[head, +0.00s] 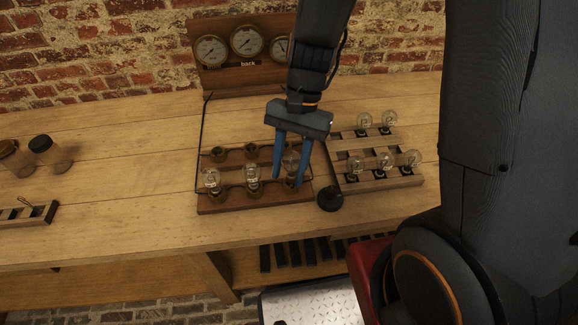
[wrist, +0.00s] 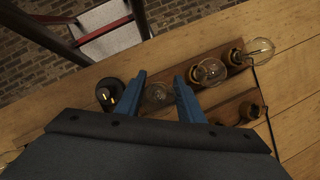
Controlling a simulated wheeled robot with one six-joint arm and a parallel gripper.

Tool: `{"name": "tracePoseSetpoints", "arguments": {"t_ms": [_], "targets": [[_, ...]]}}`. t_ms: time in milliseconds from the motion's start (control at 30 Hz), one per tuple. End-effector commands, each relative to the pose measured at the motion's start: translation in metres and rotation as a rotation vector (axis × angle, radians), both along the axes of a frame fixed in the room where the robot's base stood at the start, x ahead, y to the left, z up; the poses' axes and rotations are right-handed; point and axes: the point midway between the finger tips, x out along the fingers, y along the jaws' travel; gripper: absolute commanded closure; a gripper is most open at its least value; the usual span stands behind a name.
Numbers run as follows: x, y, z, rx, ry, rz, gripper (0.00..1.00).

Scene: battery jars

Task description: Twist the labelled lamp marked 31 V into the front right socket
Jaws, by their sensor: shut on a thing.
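My gripper (head: 288,182) points down over the front right of the wooden socket board (head: 232,206), its blue fingers shut on a clear glass lamp (head: 290,161). The lamp also shows between the fingertips in the wrist view (wrist: 157,92). It appears upright at the front right socket; its base is mostly hidden, so I cannot tell how deep it sits. Its label is not readable. Two other lamps stand in the front left socket (head: 211,179) and front middle socket (head: 252,173). Two back sockets (head: 218,154) (head: 251,150) look empty.
A wooden rack (head: 382,184) with several lamps stands close on the right. A round black object (head: 330,199) sits between rack and board. A gauge panel (head: 235,78) stands behind. Jars (head: 48,152) are far left.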

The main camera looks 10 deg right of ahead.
Motion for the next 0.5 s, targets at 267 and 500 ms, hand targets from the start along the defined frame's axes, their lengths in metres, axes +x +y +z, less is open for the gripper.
{"name": "tracePoseSetpoints", "arguments": {"t_ms": [267, 500], "targets": [[0.0001, 0.0001, -0.0009, 0.000, 0.000, -0.001, 0.92], [0.0002, 0.0001, -0.0056, 0.000, 0.000, -0.001, 0.92]]}}
